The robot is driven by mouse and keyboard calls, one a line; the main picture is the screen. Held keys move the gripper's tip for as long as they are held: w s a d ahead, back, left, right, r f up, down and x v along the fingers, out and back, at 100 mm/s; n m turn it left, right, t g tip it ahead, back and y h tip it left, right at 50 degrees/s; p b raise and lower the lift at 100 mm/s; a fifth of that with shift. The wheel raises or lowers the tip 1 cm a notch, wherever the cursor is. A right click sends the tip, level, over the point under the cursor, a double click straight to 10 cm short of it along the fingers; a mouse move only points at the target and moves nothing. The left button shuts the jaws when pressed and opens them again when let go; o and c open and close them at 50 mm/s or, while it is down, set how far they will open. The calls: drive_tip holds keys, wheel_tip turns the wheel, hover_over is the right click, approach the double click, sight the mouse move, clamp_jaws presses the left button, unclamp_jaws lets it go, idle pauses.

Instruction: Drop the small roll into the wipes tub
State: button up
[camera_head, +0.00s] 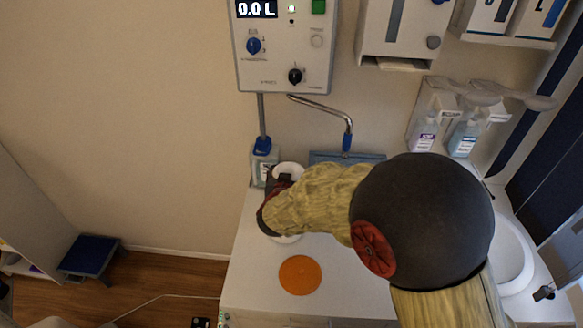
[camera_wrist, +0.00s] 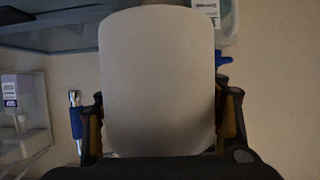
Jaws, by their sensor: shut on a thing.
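My gripper (camera_head: 277,187) is over the back left of the white counter, mostly hidden by my own arm. In the wrist view, my gripper (camera_wrist: 165,130) is shut on a pale, smooth, rounded thing that I take for the small roll (camera_wrist: 158,75); it fills the space between the fingers. In the head view a white rounded edge (camera_head: 290,168) shows just behind the gripper, and more white shows below it. I cannot tell whether these belong to the roll or the wipes tub. The tub is not clearly seen.
A flat orange disc (camera_head: 300,275) lies on the white counter (camera_head: 250,262). A bottle (camera_head: 262,170) stands behind the gripper at the wall. A metal tap (camera_head: 330,112) juts from the wall unit (camera_head: 285,60). Soap dispensers (camera_head: 425,130) and a basin (camera_head: 513,262) are at right.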

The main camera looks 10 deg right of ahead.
drive_tip(key=shift+f+b, duration=2.8)
drive_tip(key=o, duration=1.5)
drive_tip(key=shift+o, duration=0.2)
drive_tip(key=shift+s, duration=0.1)
drive_tip(key=v, duration=1.2)
drive_tip(key=shift+f, duration=0.1)
